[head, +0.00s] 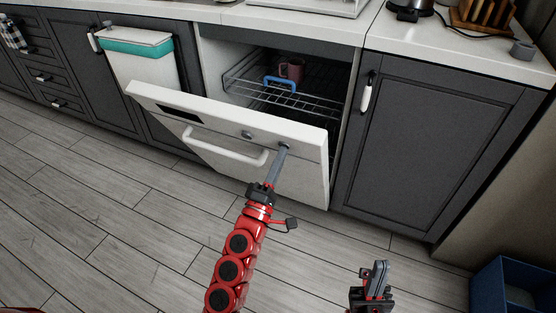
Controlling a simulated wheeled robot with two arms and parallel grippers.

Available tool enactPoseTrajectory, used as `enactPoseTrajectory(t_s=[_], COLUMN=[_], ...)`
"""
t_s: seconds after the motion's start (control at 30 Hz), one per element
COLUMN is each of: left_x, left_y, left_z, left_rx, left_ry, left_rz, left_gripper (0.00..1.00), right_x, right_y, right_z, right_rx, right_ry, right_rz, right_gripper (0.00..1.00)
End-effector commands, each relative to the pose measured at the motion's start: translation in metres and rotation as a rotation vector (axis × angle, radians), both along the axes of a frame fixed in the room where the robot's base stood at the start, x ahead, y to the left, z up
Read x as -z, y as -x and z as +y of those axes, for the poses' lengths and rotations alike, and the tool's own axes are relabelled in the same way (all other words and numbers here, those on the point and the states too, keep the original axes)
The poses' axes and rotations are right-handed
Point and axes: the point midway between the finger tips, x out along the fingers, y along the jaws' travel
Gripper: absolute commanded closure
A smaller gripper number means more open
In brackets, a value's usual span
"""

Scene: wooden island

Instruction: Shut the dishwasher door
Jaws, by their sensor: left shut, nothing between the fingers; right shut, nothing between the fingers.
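The white dishwasher door (235,115) is partly open, tilted outward from the dark dishwasher interior (325,72). My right gripper (379,268) is shut and empty, low over the floor to the right, apart from the door. Inside, a wire rack (305,100) holds a pinkish mug (291,68) and a blue item (280,85).
Dark cabinets stand left (85,75) and right (435,140) of the dishwasher under a white counter (290,20). A blue box (510,285) is at lower right. The wooden floor (110,190) in front is clear.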

Motion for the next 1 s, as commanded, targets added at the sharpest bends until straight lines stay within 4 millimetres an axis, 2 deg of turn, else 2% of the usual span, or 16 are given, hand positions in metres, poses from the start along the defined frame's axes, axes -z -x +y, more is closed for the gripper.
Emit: enactPoseTrajectory(t_s=[0.03,0.27,0.5,0.8,1.0], left_x=[-0.019,-0.042,-0.067,-0.082,-0.088], left_y=[-0.009,-0.049,-0.101,-0.165,-0.202], left_z=[-0.002,-0.016,-0.035,-0.059,-0.073], left_rx=[-0.003,-0.002,-0.001,0.000,0.003], left_ry=[-0.003,-0.027,-0.055,-0.090,-0.109], left_rz=[0.012,0.084,0.168,0.270,0.324], left_gripper=[1.00,1.00,1.00,1.00,1.00], right_x=[-0.023,-0.071,-0.120,-0.151,-0.154], right_y=[0.000,-0.001,-0.002,-0.002,-0.002], right_z=[0.000,0.000,0.000,0.000,0.000], right_rx=[-0.001,-0.001,-0.001,-0.001,-0.001], right_ry=[-0.002,-0.012,-0.015,-0.014,-0.014], right_rz=[0.001,0.008,0.011,0.012,0.012], right_gripper=[1.00,1.00,1.00,1.00,1.00])
